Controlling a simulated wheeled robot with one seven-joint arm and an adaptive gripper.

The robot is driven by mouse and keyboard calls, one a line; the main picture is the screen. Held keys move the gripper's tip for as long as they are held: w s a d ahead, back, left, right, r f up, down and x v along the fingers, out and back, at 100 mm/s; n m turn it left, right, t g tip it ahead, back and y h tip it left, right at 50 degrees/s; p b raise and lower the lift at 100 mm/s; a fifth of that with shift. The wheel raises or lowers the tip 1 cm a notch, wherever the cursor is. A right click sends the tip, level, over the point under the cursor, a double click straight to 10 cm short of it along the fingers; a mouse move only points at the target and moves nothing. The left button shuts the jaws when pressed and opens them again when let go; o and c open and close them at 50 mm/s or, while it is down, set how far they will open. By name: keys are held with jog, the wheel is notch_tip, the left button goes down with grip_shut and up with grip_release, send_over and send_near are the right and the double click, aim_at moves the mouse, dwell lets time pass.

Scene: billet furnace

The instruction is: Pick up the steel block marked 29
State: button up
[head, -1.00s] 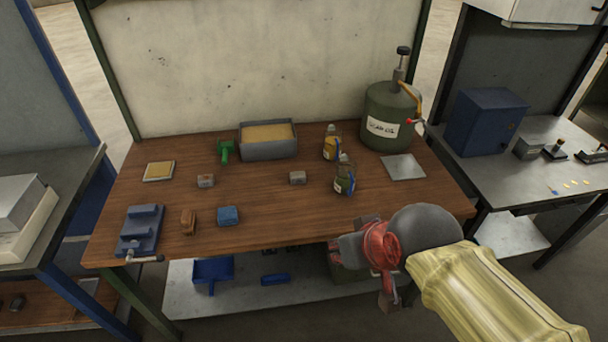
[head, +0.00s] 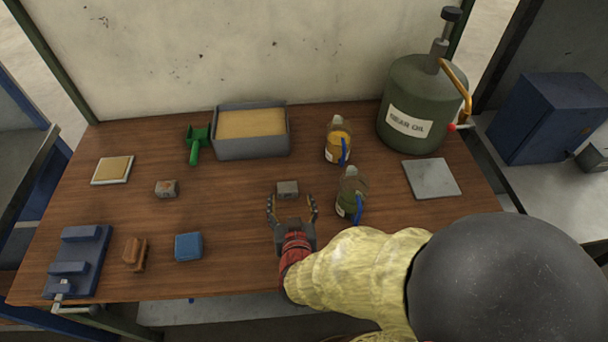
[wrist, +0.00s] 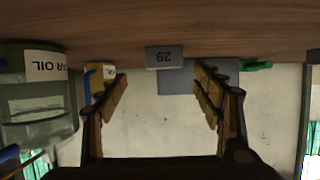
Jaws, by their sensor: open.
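The steel block marked 29 (head: 287,189) is a small grey block on the wooden bench, near its middle. It also shows in the wrist view (wrist: 165,58), where its 29 appears upside down. My gripper (head: 291,206) is open and empty, on the near side of that block, with its fingers pointing towards it. In the wrist view the block lies beyond the gap between the fingertips (wrist: 162,78), and they do not appear to touch it. Another small grey block (head: 166,188) sits further left; I cannot read its marking.
Two small bottles, one yellow (head: 338,141) and one dark green (head: 351,190), stand right of the block. Behind are a sand-filled box (head: 250,154) and a green scoop (head: 195,150). A gear oil can (head: 408,118) stands back right. A blue block (head: 188,246) lies front left.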

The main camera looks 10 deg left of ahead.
aim_at(287, 187)
jog(key=shift+w+f, duration=0.35)
jog(key=shift+w, duration=0.3)
jog(key=b+x, duration=0.1)
jog(key=x, duration=0.1)
jog(key=b+x, duration=0.1)
jog(key=x, duration=0.1)
jog(key=a+b+x, duration=0.1)
jog(key=x, duration=0.1)
jog(key=shift+w+r, duration=0.2)
jog(key=shift+c, duration=1.3)
grip_shut()
jog(key=shift+a+r, duration=0.1)
